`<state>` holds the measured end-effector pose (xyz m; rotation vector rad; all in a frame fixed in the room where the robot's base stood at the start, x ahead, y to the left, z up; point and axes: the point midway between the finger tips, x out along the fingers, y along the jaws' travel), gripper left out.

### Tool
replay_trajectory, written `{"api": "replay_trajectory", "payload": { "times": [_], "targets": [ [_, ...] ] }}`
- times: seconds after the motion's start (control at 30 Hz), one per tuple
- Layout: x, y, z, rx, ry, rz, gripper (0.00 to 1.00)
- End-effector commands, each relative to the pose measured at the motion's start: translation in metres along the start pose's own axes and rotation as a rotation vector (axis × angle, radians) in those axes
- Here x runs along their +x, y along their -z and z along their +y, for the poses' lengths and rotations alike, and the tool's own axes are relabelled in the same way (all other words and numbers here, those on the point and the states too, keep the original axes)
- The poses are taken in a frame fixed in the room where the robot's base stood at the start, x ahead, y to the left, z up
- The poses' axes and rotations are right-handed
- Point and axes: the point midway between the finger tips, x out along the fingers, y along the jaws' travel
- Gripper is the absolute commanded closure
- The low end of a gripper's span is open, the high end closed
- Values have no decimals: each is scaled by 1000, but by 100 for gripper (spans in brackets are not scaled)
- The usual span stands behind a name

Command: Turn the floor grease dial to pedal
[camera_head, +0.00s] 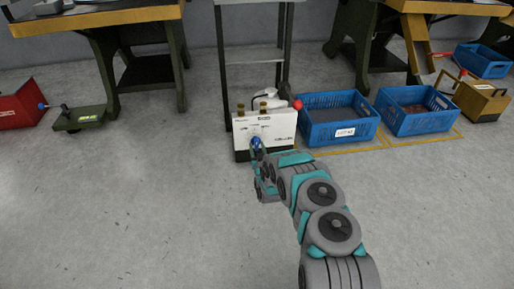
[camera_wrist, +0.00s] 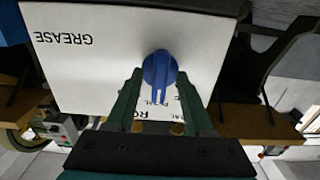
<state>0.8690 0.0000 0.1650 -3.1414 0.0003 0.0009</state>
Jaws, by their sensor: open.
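The grease unit (camera_head: 268,124) is a white-fronted box on the floor, with its blue dial (camera_head: 256,142) low on the front. In the wrist view the white panel (camera_wrist: 95,75) appears upside down, with the word GREASE at upper left. The blue dial (camera_wrist: 160,68) there has its grip bar running down the picture. My gripper (camera_wrist: 160,76) is open, with one finger on each side of the dial and the tips close to it. I cannot tell whether they touch it. The fingers partly hide the small position labels, so the marked setting is not clearly readable.
Two blue crates (camera_head: 339,140) (camera_head: 383,122) stand on the floor right of the unit. A dark metal stand (camera_head: 222,70) rises behind it. A red box (camera_head: 18,110) and a green pedal-like device (camera_head: 80,118) lie at left. Open floor (camera_head: 130,210) fills the front left.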

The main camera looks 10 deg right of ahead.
Motion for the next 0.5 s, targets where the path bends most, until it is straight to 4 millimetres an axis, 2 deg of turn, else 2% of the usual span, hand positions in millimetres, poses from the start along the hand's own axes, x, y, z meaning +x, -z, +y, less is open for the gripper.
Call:
{"api": "replay_trajectory", "payload": {
  "times": [0.17,0.5],
  "targets": [
    [-10,2,0,0,0,2,48],
    [-55,0,-1,-1,1,-5,48]
  ]
}}
